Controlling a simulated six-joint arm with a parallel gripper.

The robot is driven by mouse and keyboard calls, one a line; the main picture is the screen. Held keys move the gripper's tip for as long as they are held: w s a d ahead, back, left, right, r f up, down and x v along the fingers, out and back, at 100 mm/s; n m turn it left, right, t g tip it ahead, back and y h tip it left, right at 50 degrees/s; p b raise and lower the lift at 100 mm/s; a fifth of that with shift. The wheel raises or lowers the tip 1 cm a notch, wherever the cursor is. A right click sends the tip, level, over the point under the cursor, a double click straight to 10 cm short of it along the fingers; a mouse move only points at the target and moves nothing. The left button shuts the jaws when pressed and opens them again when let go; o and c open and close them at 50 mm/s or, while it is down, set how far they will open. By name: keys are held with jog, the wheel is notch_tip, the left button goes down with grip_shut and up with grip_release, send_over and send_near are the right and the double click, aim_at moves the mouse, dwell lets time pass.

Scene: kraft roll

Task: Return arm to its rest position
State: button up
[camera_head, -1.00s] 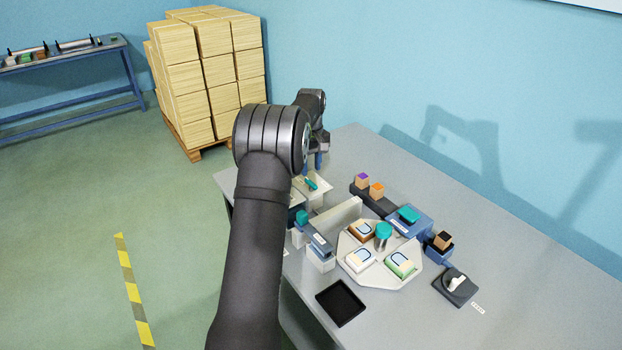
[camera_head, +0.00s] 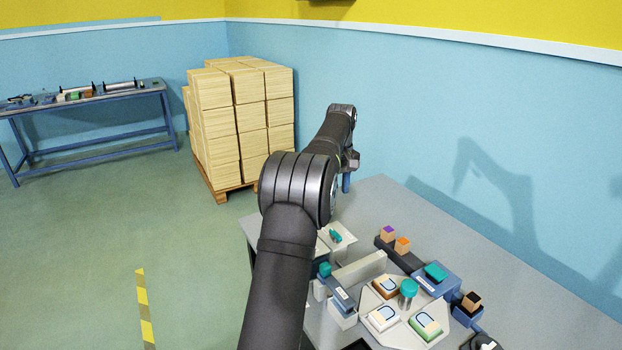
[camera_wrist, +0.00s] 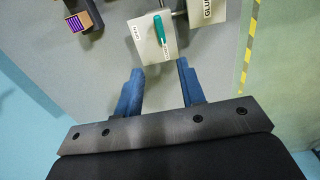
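My arm (camera_head: 285,260) reaches up and away over the far left part of the grey table. My gripper (camera_wrist: 156,78) shows two blue fingers spread apart with nothing between them in the wrist view. In the head view its blue fingers (camera_head: 346,183) point down near the table's far corner, above the surface.
The table (camera_head: 480,270) holds orange and purple-topped blocks (camera_head: 395,240), a blue station (camera_head: 436,275) and a pale tray with a teal-topped post (camera_head: 408,290). Stacked boxes (camera_head: 240,120) stand on a pallet behind. A blue bench (camera_head: 90,100) is at far left.

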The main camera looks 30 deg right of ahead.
aim_at(336, 233)
notch_tip(336, 233, down, 18)
jog(key=shift+r, duration=0.25)
dwell(0.3)
jog(key=shift+f, duration=0.25)
jog(key=shift+r+m, duration=0.25)
jog(key=shift+m, duration=1.35)
jog(key=m, duration=0.6)
dwell(0.9)
jog(key=shift+m, duration=0.3)
jog(key=shift+r, duration=0.1)
